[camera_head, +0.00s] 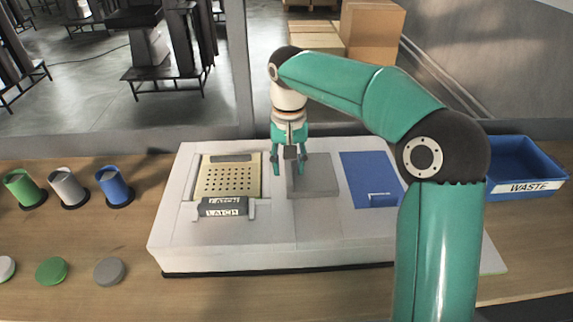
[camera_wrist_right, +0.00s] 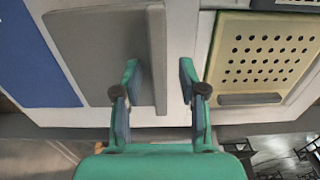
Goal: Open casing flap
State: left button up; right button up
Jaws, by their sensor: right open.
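A white casing (camera_head: 275,255) lies on the wooden bench. Its top carries a perforated cream panel (camera_head: 228,182) with a dark latch (camera_head: 222,207) at its near edge, a grey flap (camera_head: 318,180) in the middle and a blue panel (camera_head: 362,172) with a small blue handle at right. My right gripper (camera_head: 290,168) points down at the grey flap's left side. In the right wrist view, my right gripper (camera_wrist_right: 160,78) is open, with the grey flap's raised edge strip (camera_wrist_right: 158,50) between its fingers; contact cannot be told. My left gripper is out of view.
A blue waste bin (camera_head: 528,160) stands at the right end. Several coloured cups (camera_head: 70,187) and round lids (camera_head: 52,270) stand at left. My right arm reaches over the casing's right side. Bare bench shows in front of the casing.

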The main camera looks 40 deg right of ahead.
jog(key=shift+c, duration=0.4)
grip_shut()
jog(key=shift+a, duration=0.1)
